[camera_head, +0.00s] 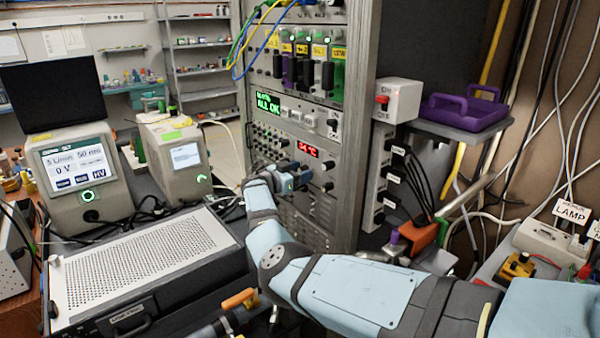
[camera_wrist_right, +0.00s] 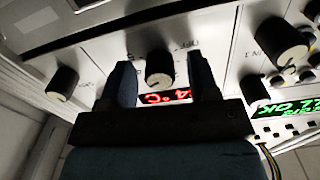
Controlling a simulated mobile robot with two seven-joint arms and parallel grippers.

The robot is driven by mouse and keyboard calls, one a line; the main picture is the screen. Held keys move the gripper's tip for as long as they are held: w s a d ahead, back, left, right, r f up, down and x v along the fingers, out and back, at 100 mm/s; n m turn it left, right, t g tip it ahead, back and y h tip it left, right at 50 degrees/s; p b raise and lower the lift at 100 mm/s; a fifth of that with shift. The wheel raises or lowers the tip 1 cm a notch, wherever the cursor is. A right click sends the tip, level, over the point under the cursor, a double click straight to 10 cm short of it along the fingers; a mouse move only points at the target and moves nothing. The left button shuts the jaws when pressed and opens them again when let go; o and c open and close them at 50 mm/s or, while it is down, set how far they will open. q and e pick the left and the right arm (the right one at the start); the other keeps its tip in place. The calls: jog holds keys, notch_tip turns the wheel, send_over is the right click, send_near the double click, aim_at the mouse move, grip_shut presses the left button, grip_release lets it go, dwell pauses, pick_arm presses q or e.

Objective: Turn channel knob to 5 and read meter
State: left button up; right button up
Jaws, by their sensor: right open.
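The instrument rack (camera_head: 345,215) stands mid-picture in the head view, with several black knobs. Its red lit display (camera_head: 308,149) has digits too small to read surely; the same display (camera_wrist_right: 166,97) is upside down and partly hidden in the right wrist view. My right gripper (camera_head: 296,177) is at the rack's front below this display. In the wrist view my right gripper (camera_wrist_right: 162,72) is open, with a black knob (camera_wrist_right: 159,67) between its fingers in the picture. I cannot tell whether they touch it. No channel number is legible. My left gripper is not in view.
A green display (camera_head: 268,103) reads ALL OK. Cables (camera_head: 262,35) hang at the rack's upper front. A perforated grey-white box (camera_head: 140,255) fills the lower left. A purple tray (camera_head: 465,108) and black cables (camera_head: 418,178) are right of the rack.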

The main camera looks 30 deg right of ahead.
jog(key=shift+c, duration=0.3)
jog(key=c, duration=0.9)
jog(key=shift+o, duration=0.2)
